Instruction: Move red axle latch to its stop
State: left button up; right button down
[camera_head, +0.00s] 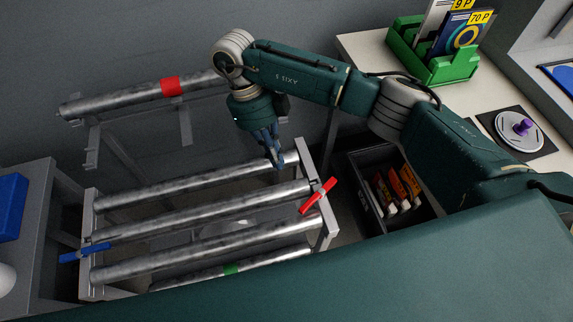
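The red axle latch (318,196) is a small flat bar on the right end rail of the roller frame, near the end of a grey roller (210,211). It lies slanted, its upper end pointing up and right. My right gripper (277,160) points down above the far right end of the frame, up and left of the latch and apart from it. Its fingers look close together, but I cannot tell whether they are open or shut. Nothing shows between them. My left gripper is not in view. I cannot make out the latch's stop.
A blue latch (85,252) sits on the frame's left rail (88,215). A red-banded roller (130,97) lies behind. A dark crate (361,190) with colored boxes stands right of the frame. A white bench (372,50) holds a green bin (447,68).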

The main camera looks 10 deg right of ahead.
aim_at(318, 195)
jog(key=x, duration=0.3)
jog(key=shift+s+d+f+p, duration=0.15)
jog(key=shift+s+f+p, duration=0.05)
jog(key=shift+p, duration=0.2)
jog(key=x, duration=0.3)
jog(key=shift+s+f+p, duration=0.1)
jog(key=shift+f+p, duration=0.25)
jog(key=shift+f, duration=0.05)
jog(key=s+p, duration=0.1)
jog(key=s+d+p, duration=0.1)
jog(key=shift+s+d+f, duration=0.3)
jog(key=shift+d+f, duration=0.05)
jog(key=shift+f, duration=0.05)
jog(key=shift+s+d, duration=0.3)
jog(key=shift+s, duration=0.15)
jog(key=shift+f, duration=0.1)
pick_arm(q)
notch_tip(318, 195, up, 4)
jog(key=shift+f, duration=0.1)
